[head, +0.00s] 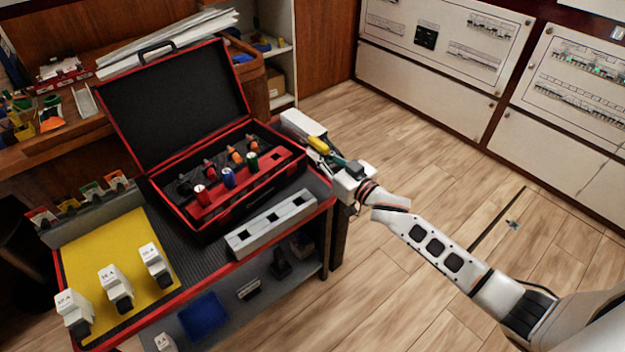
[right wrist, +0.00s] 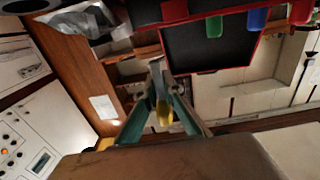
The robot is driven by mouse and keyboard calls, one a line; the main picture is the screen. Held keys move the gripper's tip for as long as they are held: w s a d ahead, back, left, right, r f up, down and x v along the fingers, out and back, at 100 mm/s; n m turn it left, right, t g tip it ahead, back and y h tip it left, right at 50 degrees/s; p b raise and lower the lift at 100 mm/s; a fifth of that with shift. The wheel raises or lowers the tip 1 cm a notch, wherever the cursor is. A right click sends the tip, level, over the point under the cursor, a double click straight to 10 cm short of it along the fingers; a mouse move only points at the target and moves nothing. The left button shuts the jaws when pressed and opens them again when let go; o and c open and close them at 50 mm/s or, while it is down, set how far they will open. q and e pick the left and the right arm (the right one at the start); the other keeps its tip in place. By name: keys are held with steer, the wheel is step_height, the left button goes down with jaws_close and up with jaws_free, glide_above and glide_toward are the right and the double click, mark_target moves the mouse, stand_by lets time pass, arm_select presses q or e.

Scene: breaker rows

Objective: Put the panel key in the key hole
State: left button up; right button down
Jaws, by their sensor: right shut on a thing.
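My right gripper (head: 327,153) is at the right edge of the toolbox, above the corner of the cart. Its teal fingers are shut on a small yellow-handled thing, which I take to be the panel key (head: 317,144). In the right wrist view the yellow part (right wrist: 163,113) shows between the fingers (right wrist: 160,95); the rest of it is hard to make out. I cannot make out a key hole in either view. My left gripper is not in view.
An open black toolbox (head: 172,100) with red edges holds several screwdrivers and coloured-handled tools. White breakers (head: 154,262) stand on a yellow mat (head: 90,250). A grey rail (head: 271,223) lies in front. White electrical panels (head: 440,90) line the far wall.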

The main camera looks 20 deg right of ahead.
steer(key=b, duration=0.2)
glide_above(317, 188)
step_height(317, 188, down, 6)
steer(key=shift+s, duration=0.1)
steer(key=shift+f, duration=0.1)
step_height(317, 188, down, 4)
steer(key=shift+r+b, duration=0.15)
steer(key=shift+b, duration=0.6)
steer(key=shift+f, duration=0.35)
steer(key=c, duration=2.2)
jaws_free()
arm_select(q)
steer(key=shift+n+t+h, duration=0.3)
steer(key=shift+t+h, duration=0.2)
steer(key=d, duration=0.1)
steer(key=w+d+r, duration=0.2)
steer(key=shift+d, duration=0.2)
arm_select(e)
steer(key=shift+r, duration=0.1)
